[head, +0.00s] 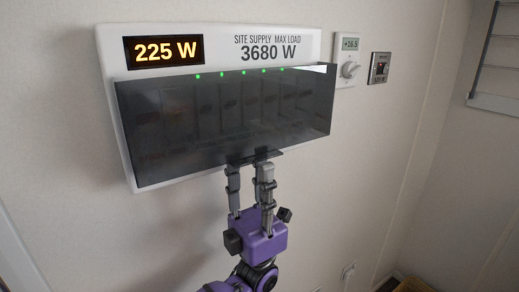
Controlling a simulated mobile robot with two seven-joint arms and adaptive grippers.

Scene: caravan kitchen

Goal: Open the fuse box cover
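The fuse box (110,60) is a white panel on the wall with a "225 W" display and "3680 W" lettering. Its dark, see-through cover (225,115) hangs over a row of switches and is down, standing a little out from the panel. Several green lights show along its top. My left gripper (251,168) points up from below at the middle of the cover's bottom edge, at a small dark lip (258,158). Its two fingers stand apart, with a gap between them. I cannot tell whether the fingertips touch the lip. My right gripper is not in view.
A thermostat with a dial (349,69) and a small dark-framed switch plate (379,68) are on the wall right of the box.

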